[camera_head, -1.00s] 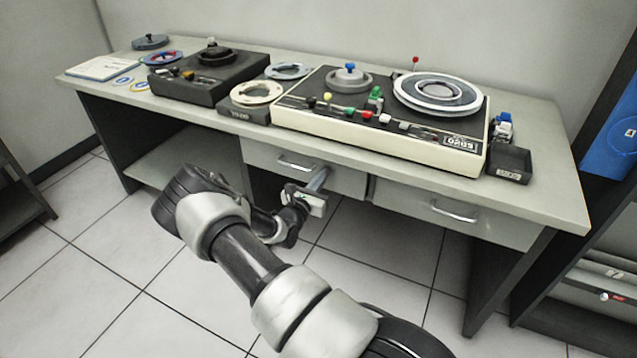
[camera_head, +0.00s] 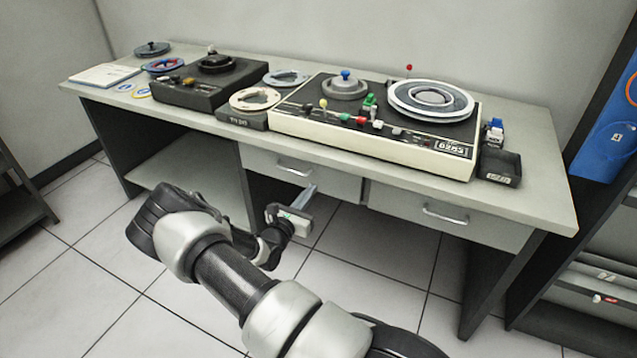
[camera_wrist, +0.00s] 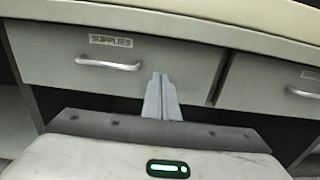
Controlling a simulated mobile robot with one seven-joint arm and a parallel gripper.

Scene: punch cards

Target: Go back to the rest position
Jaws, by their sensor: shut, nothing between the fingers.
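My gripper (camera_head: 305,194) is in front of the desk, below the desktop and near the left drawer. In the wrist view my gripper (camera_wrist: 160,82) has its two fingers together with nothing between them. Behind the fingers is the drawer labelled SUPPLIES (camera_wrist: 180,65), closed, with its handle (camera_wrist: 108,64) left of the fingertips. The fingers appear apart from the handle. My arm reaches up from the bottom of the head view.
The desk (camera_head: 548,185) carries a cream tape machine (camera_head: 290,122), a black reel unit (camera_head: 190,95), several reels and a small black tray (camera_head: 500,168). A right drawer (camera_head: 480,222) is closed. A dark shelf (camera_head: 560,315) stands at right. Tiled floor is open at left.

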